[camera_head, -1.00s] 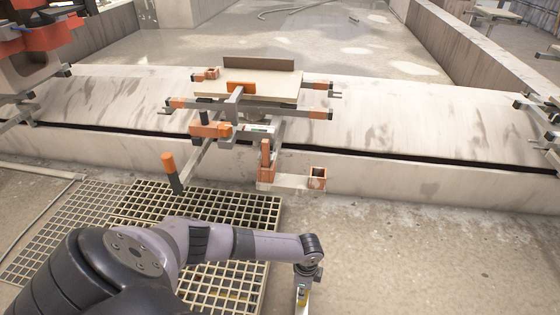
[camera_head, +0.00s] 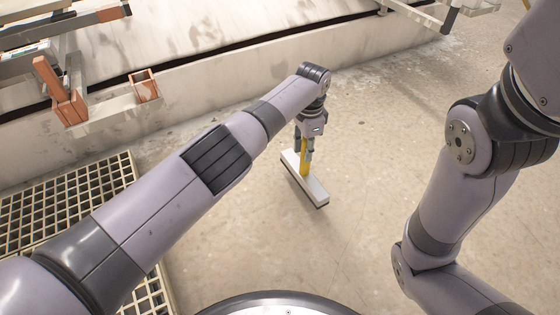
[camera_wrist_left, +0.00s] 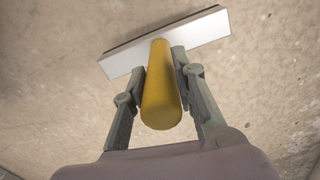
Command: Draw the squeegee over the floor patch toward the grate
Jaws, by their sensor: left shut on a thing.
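The squeegee (camera_head: 306,183) has a yellow handle and a pale, wide head with a dark lower edge. My left gripper (camera_head: 304,155) is shut on its upright handle. In the left wrist view the fingers of the left gripper (camera_wrist_left: 160,85) stand on either side of the yellow handle (camera_wrist_left: 161,95), with the squeegee head (camera_wrist_left: 200,35) beyond. The head is at or just above the floor patch (camera_head: 255,225); I cannot tell if it touches. The grate (camera_head: 70,200) lies to the left, partly behind my left arm. My right arm shows at the right, but its gripper is out of view.
A low concrete kerb (camera_head: 220,85) runs along the back. An orange upright block (camera_head: 66,95) and a small open orange box (camera_head: 145,87) are at the upper left. The floor right of the squeegee is clear up to my right arm.

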